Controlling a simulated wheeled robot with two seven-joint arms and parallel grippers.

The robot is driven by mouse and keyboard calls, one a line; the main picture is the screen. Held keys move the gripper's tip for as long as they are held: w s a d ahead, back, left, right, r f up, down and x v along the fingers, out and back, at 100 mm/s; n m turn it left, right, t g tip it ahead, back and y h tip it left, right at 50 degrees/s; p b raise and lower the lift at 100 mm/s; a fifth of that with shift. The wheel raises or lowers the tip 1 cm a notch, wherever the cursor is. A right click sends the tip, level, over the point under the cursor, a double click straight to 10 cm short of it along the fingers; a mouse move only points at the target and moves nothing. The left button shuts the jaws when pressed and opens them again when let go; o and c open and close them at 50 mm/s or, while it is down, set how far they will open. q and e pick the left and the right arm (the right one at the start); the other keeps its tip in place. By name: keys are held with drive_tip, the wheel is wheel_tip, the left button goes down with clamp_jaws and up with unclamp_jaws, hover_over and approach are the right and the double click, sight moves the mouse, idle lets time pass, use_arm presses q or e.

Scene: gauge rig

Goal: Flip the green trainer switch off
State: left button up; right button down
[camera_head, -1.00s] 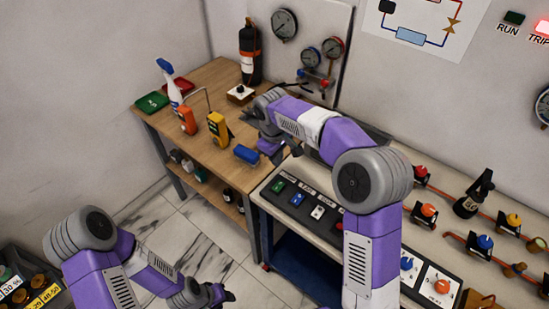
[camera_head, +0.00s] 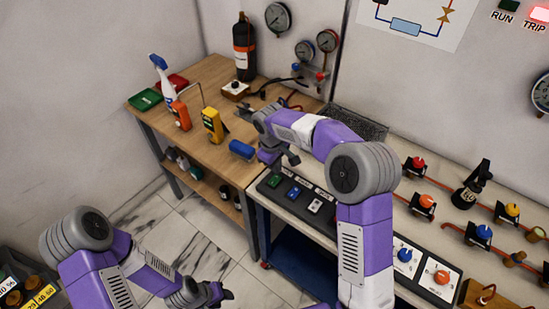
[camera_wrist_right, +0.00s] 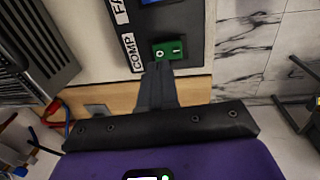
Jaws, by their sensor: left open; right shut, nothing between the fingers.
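The green switch (camera_head: 275,181) sits at the left end of the dark switch panel. In the right wrist view the green switch (camera_wrist_right: 168,50) is a rocker with a round mark and a bar mark, beside the "COMP" label; which side is pressed I cannot tell. My right gripper (camera_head: 287,156) is over the panel's left end, above the switch. In the right wrist view its shut, empty fingers (camera_wrist_right: 157,68) point at the switch, their tips just short of its near edge; contact is unclear. My left gripper (camera_head: 222,293) is open and empty, low over the floor.
A blue switch (camera_head: 294,192) and a white switch (camera_head: 315,205) stand beside the green one. A wooden table (camera_head: 225,130) at the left holds a yellow meter (camera_head: 212,124) and a blue object (camera_head: 242,150). Valves on pipes fill the right bench.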

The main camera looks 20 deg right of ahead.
sight(276, 180)
drive_tip(key=f, duration=0.2)
drive_tip(key=f+b, duration=0.1)
drive_tip(key=f, duration=0.1)
drive_tip(key=shift+w+d+f, duration=0.2)
drive_tip(key=shift+f, duration=0.1)
drive_tip(key=shift+d+f, duration=0.1)
drive_tip(key=shift+f, duration=0.1)
drive_tip(key=shift+s, duration=0.1)
drive_tip(key=shift+s+a, duration=0.2)
drive_tip(key=shift+a, duration=0.2)
drive_tip(key=shift+s+a, duration=0.2)
drive_tip(key=shift+a, duration=0.05)
drive_tip(key=shift+r, duration=0.1)
